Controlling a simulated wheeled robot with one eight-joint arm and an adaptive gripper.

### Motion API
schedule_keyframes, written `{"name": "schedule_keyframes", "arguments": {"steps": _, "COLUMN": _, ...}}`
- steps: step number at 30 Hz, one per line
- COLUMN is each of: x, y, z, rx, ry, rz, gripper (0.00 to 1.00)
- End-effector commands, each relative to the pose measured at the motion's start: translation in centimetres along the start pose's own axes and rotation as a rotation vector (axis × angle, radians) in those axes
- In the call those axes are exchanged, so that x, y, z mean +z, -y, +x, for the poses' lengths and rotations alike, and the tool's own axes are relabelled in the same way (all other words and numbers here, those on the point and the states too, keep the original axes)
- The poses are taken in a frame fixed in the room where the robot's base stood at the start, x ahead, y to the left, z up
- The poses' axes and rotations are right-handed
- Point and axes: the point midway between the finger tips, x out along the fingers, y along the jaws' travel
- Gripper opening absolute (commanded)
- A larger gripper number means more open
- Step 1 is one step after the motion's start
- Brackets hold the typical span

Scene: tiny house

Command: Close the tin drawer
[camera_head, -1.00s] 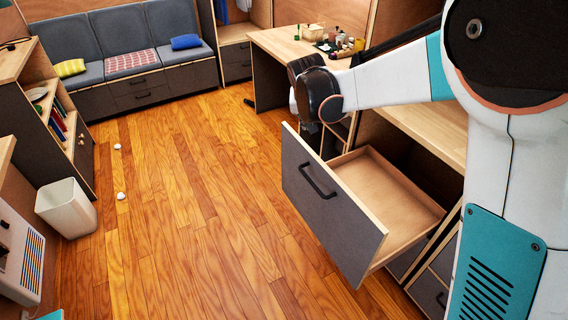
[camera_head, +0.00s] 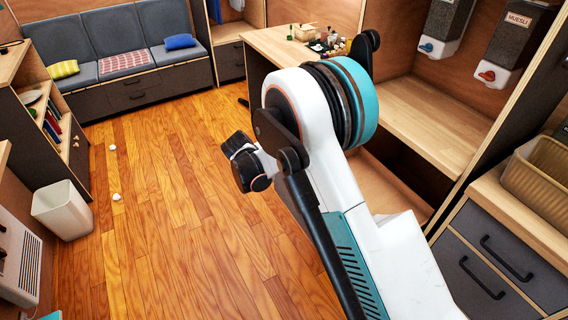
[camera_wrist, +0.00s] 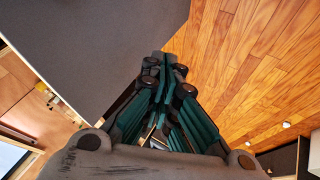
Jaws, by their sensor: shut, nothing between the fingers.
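The open drawer is mostly hidden behind my arm in the head view; a strip of tan wood, seemingly its inside (camera_head: 385,188), shows to the right of the arm. Its front and handle are not visible there. In the wrist view a large dark grey panel, which looks like the drawer front (camera_wrist: 105,40), fills the upper left. My gripper (camera_wrist: 165,66) is shut and empty, with its fingertips near the panel's lower right edge. I cannot tell whether they touch. In the head view the fingertips are hidden. No tin is visible.
Closed grey drawers (camera_head: 490,265) stand at the lower right, with a tan basket (camera_head: 540,172) on their counter. Two dispensers hang at the upper right. A white bin (camera_head: 63,210) stands at the left. The wooden floor (camera_head: 180,230) is mostly clear, with two small white items.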

Motion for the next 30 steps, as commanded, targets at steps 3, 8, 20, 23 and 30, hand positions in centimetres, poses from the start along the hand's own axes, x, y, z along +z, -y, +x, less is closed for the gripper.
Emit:
{"name": "schedule_keyframes", "arguments": {"steps": 3, "x": 0.1, "y": 0.3, "z": 0.8, "rx": 0.004, "ry": -0.001, "rz": -0.007, "gripper": 0.00}}
{"name": "schedule_keyframes", "arguments": {"steps": 8, "x": 0.2, "y": 0.3, "z": 3.1, "rx": 0.003, "ry": 0.000, "rz": -0.005, "gripper": 0.00}}
{"name": "schedule_keyframes", "arguments": {"steps": 20, "x": 0.2, "y": 0.3, "z": 10.8, "rx": 0.003, "ry": 0.000, "rz": -0.005, "gripper": 0.00}}
{"name": "schedule_keyframes", "arguments": {"steps": 23, "x": 0.2, "y": -1.5, "z": 11.2, "rx": 0.003, "ry": 0.001, "rz": -0.003, "gripper": 0.00}}
{"name": "schedule_keyframes", "arguments": {"steps": 30, "x": 0.1, "y": -3.2, "z": 12.0, "rx": 0.003, "ry": 0.000, "rz": -0.004, "gripper": 0.00}}
